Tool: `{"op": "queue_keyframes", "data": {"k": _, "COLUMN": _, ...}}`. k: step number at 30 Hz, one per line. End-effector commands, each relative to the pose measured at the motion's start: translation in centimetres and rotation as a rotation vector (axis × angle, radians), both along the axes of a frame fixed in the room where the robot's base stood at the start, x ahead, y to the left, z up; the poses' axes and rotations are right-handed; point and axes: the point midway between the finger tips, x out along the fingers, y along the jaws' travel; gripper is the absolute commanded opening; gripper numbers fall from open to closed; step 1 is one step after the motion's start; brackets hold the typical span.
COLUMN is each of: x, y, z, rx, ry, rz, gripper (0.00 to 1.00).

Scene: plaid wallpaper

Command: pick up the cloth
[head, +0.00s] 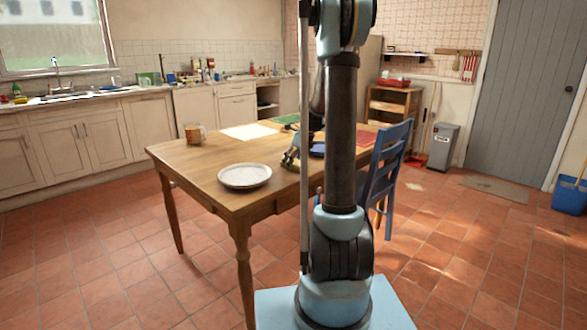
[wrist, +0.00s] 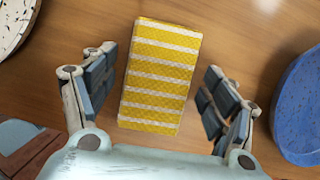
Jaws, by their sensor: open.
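The cloth (wrist: 160,77) is a yellow folded rectangle with white stripes. It lies flat on the wooden table in the wrist view, between and a little beyond my fingertips. My gripper (wrist: 160,88) is open, with one finger on each side of the cloth and nothing held. In the head view my gripper (head: 291,158) is low over the table, partly hidden behind my arm. I cannot make out the cloth in the head view.
The wooden table (head: 190,165) carries a white plate (head: 245,176), a mug (head: 195,133) and a white sheet (head: 249,131). A blue dish (wrist: 300,108) lies right of the cloth in the wrist view. A blue chair (head: 387,165) stands at the table's right side.

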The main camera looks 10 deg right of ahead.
Motion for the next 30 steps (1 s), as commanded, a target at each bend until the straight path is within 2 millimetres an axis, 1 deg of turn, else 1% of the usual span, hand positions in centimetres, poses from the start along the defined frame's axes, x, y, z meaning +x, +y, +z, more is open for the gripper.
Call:
{"op": "queue_keyframes", "data": {"k": 1, "x": 0.0, "y": 0.0, "z": 0.0, "rx": 0.000, "ry": 0.000, "rz": 0.000, "gripper": 0.78}}
{"op": "queue_keyframes", "data": {"k": 7, "x": 0.0, "y": 0.0, "z": 0.0, "rx": 0.000, "ry": 0.000, "rz": 0.000, "gripper": 0.33}}
{"op": "queue_keyframes", "data": {"k": 8, "x": 0.0, "y": 0.0, "z": 0.0, "rx": 0.000, "ry": 0.000, "rz": 0.000, "gripper": 0.31}}
{"op": "queue_keyframes", "data": {"k": 16, "x": 0.0, "y": 0.0, "z": 0.0, "rx": 0.000, "ry": 0.000, "rz": 0.000, "gripper": 0.31}}
{"op": "queue_keyframes", "data": {"k": 20, "x": 0.0, "y": 0.0, "z": 0.5, "rx": 0.000, "ry": 0.000, "rz": 0.000, "gripper": 0.31}}
{"op": "queue_keyframes", "data": {"k": 23, "x": 0.0, "y": 0.0, "z": 1.6, "rx": 0.000, "ry": 0.000, "rz": 0.000, "gripper": 0.31}}
{"op": "queue_keyframes", "data": {"k": 30, "x": 0.0, "y": 0.0, "z": 5.7, "rx": 0.000, "ry": 0.000, "rz": 0.000, "gripper": 0.31}}
